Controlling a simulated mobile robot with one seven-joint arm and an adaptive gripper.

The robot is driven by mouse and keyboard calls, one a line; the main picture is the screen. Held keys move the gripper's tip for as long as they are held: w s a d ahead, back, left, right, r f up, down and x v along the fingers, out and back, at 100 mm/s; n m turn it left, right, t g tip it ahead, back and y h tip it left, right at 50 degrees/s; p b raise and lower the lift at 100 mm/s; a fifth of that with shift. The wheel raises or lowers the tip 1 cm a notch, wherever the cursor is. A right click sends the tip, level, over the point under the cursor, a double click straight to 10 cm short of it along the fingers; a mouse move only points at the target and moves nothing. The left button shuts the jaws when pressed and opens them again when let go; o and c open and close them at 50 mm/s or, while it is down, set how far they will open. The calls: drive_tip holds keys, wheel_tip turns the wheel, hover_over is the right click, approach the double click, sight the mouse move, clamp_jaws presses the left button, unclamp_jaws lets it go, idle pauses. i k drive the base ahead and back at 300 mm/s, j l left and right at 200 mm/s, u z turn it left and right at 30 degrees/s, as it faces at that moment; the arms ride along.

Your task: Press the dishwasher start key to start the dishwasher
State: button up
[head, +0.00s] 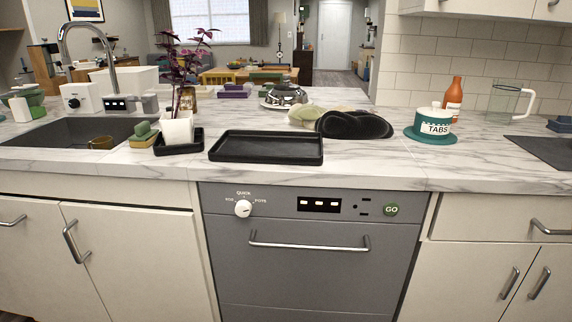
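The grey dishwasher (310,282) is built in under the counter, and its door looks shut. A white dial (243,208) with printed labels is at the left end. A small dark display (319,205) with lit marks is in the middle, with small dark marks to its right. A silver bar handle (309,245) runs below the panel. My gripper is not in view, and nothing covers the key.
A black tray (266,158) lies on the marble counter (370,174) above the dishwasher. A teal-and-white TABS pot (435,124) and a dark round item (354,126) stand behind. A sink (60,132) is at left. Drawer handles (551,227) stick out at right. The dishwasher front is unobstructed.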

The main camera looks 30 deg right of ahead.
sight(391, 209)
drive_tip(key=z, duration=1.35)
